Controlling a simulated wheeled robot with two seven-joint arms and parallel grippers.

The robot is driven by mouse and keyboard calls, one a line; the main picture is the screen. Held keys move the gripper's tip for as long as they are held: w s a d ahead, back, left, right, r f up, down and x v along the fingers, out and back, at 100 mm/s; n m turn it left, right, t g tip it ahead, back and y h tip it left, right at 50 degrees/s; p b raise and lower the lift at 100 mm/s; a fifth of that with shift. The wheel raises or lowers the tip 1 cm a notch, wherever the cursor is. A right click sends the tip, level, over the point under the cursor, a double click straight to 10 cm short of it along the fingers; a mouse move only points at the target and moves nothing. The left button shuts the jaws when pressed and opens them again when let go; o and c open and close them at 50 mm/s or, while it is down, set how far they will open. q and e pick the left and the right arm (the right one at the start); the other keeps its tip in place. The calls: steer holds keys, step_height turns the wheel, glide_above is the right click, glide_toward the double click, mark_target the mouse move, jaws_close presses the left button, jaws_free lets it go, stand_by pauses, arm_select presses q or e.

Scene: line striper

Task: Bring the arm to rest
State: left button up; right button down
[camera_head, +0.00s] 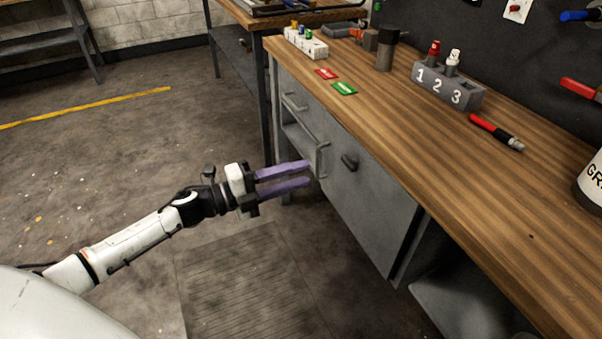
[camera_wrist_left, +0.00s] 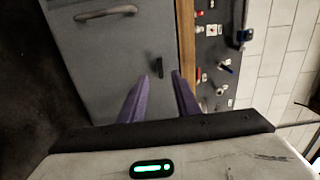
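My left arm (camera_head: 130,240) reaches in from the left of the head view, stretched out over the floor. My left gripper (camera_head: 309,173) has two purple fingers held apart with nothing between them. The fingertips are in front of the grey workbench cabinet (camera_head: 372,205), below the bench top; whether they touch it cannot be told. In the left wrist view the gripper (camera_wrist_left: 160,75) also shows a clear gap between its fingers, with a dark handle (camera_wrist_left: 159,67) on the cabinet face beyond. My right gripper is in neither view.
The wooden bench top (camera_head: 420,130) holds a numbered block (camera_head: 447,86), a red-black marker (camera_head: 497,132), a dark cylinder (camera_head: 386,50), red and green cards (camera_head: 344,88) and a white container (camera_head: 593,183). A pale drawer handle (camera_head: 323,160) juts out near my fingers. The floor (camera_head: 90,150) at left is open.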

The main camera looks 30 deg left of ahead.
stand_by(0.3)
arm_select(q)
steer(key=s+d+f+n+g+y+p, duration=0.1)
steer(key=s+d+f+n+y, duration=0.3)
steer(key=s+f+n, duration=0.6)
steer(key=s+d+f+n+g+y, duration=0.4)
steer(key=s+d+f+n, duration=0.3)
steer(key=s+f+n, duration=0.3)
steer(key=s+n, duration=0.3)
steer(key=s, duration=0.3)
steer(key=shift+d+f+p, duration=0.25)
steer(key=shift+d+p, duration=0.05)
steer(key=shift+p, duration=0.05)
